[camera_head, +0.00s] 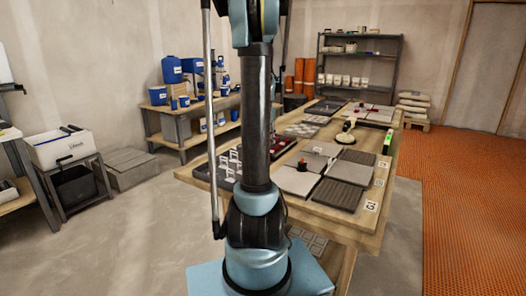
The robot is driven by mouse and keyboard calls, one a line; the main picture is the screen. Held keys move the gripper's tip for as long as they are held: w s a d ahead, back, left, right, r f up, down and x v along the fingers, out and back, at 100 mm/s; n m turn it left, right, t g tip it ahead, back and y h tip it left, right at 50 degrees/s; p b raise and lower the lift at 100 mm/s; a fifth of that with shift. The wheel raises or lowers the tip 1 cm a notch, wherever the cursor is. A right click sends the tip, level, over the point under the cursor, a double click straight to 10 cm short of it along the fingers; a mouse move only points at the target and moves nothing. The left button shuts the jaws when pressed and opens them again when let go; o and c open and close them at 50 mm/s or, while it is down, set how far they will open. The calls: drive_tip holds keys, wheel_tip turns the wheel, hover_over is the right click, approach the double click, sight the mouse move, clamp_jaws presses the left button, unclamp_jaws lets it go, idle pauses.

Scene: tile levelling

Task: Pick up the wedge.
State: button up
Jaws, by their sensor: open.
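My gripper is not in view; my arm rises through the middle of the picture and runs out at the top. I cannot make out the wedge with certainty at this size. Small red pieces lie in a dark tray (270,150) on the wooden worktable (340,218), just right of my arm. A small dark and red piece (302,164) stands among the grey tiles (297,181) near the front. White clip-like pieces (231,162) stand in a dark tray left of my arm. My arm hides part of the table between them.
Dark ribbed tiles (337,194) lie at the table's front right. A suction-cup-like tool (346,132) stands behind them. A bench with blue containers (172,70), a shelf rack (360,60) and a white bin (59,147) stand around. Floor is clear at left front and right.

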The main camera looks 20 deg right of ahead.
drive_tip(key=shift+f, duration=1.05)
drive_tip(key=c, duration=0.8)
drive_tip(key=shift+c, duration=0.2)
